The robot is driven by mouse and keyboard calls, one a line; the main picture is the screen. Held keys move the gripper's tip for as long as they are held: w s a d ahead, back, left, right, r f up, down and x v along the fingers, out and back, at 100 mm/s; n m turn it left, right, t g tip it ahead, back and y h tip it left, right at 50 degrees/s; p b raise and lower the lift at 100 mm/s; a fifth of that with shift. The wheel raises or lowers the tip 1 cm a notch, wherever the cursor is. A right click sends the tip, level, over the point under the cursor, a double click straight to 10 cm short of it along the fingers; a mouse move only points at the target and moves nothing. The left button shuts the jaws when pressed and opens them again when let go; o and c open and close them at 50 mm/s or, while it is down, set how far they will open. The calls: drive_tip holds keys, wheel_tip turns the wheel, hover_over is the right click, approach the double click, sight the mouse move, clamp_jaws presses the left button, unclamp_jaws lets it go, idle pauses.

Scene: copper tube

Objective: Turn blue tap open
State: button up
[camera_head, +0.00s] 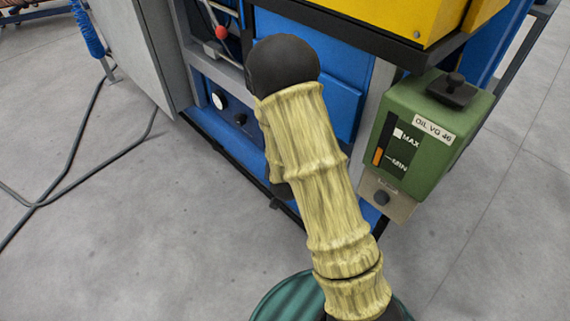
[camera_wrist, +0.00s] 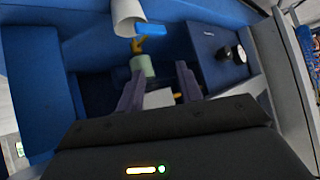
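The blue tap handle (camera_wrist: 150,30) shows in the wrist view as a small, bright blue bar near the top centre. A small brass-yellow fitting (camera_wrist: 138,45) sits just below it. My gripper (camera_wrist: 158,72) is open, with its two dark fingers apart and pointing into a blue cabinet recess. The tap handle is beyond the fingertips and does not touch them. A pale green cylinder (camera_wrist: 143,66) shows beyond and between the fingers. In the head view my padded arm hides the gripper and the tap.
A white cylinder (camera_wrist: 127,14) hangs beside the tap. A round gauge (camera_wrist: 239,54) is on the panel to the right. In the head view, the blue machine (camera_head: 335,95) carries a green oil tank (camera_head: 420,125) to the right of my arm. Open floor lies at left.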

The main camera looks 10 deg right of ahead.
drive_tip(key=s+r+n+g+y+p, duration=0.2)
drive_tip(key=s+r+n+g+p, duration=0.2)
drive_tip(key=s+r, duration=1.5)
wheel_tip(320, 180, up, 2)
drive_tip(key=g+p, duration=0.3)
drive_tip(key=shift+d+r+p, duration=0.15)
drive_tip(key=shift+d+p, duration=0.15)
drive_tip(key=shift+d, duration=0.05)
drive_tip(key=shift+w, duration=0.1)
